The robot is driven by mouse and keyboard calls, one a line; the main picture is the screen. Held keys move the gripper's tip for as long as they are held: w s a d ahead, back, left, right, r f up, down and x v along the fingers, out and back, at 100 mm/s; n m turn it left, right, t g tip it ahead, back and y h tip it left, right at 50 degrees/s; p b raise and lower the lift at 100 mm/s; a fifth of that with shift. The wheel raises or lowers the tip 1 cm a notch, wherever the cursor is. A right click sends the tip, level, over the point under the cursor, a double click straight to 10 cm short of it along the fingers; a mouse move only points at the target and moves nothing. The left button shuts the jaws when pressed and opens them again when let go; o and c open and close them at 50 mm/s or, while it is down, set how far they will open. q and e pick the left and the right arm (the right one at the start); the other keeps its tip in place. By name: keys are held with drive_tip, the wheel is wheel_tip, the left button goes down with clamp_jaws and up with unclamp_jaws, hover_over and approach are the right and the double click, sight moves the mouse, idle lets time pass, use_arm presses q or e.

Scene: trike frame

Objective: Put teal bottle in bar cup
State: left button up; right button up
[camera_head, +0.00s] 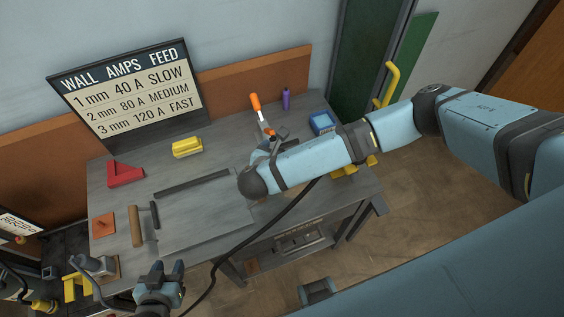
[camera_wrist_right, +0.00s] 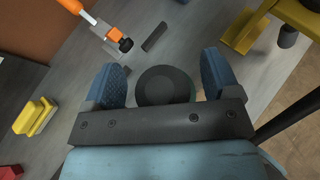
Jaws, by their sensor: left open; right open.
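A dark round thing (camera_wrist_right: 166,86) lies between the fingers of my right gripper (camera_wrist_right: 170,80) in the right wrist view. The fingers are open, with a gap on each side of it. I cannot tell whether it is the bar cup or another part. In the head view my right arm hides most of this gripper and the bench under it. My left gripper (camera_head: 160,284) is open and empty, in front of the bench's near left edge. I see no clearly teal bottle; a purple bottle (camera_head: 286,99) stands at the back of the bench.
The grey bench (camera_head: 205,215) carries a yellow block (camera_head: 187,147), a red angle piece (camera_head: 124,173), a hammer (camera_head: 135,226) and an orange square (camera_head: 103,225). An orange-handled clamp (camera_head: 257,106) and a blue bin (camera_head: 321,123) are at the back. A black cable hangs across the front.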

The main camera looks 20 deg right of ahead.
drive_tip(key=shift+w+d+f, duration=0.25)
drive_tip(key=shift+w+d, duration=0.05)
drive_tip(key=shift+s+a+r, duration=0.1)
drive_tip(key=shift+s, duration=0.05)
drive_tip(key=c, duration=0.3)
clamp_jaws()
